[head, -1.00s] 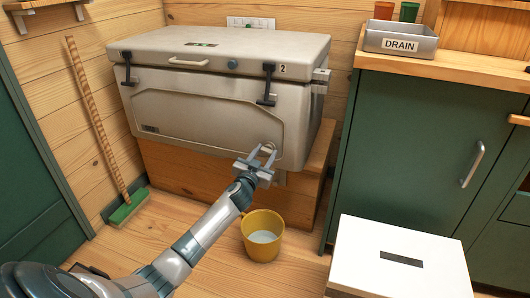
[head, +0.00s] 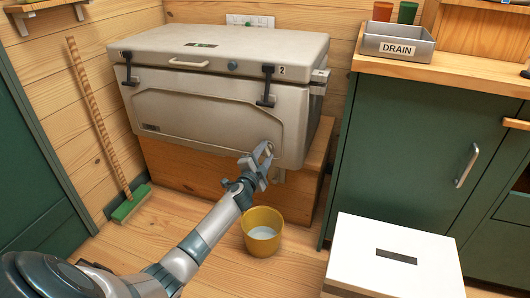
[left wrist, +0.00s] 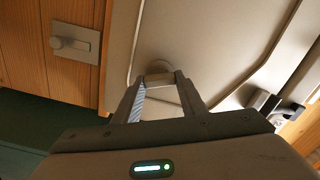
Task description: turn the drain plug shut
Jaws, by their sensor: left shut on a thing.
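The drain plug (left wrist: 159,71) is a small pale knob low on the front of the big grey-beige cooler (head: 200,120), near its right end. My left gripper (head: 265,151) reaches up to it from the front. In the left wrist view its two fingers (left wrist: 160,82) stand on either side of the plug, shut on it. In the head view the fingers mostly cover the plug, and I cannot tell its turn angle. My right gripper is not in view.
The cooler rests on a wooden bench (head: 190,167). A yellow bucket (head: 262,245) holding pale liquid stands on the floor below the gripper. A white box (head: 355,255) and green cabinet (head: 400,160) are right. A metal DRAIN tray (head: 398,46) sits on the counter. A broom (head: 100,130) leans left.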

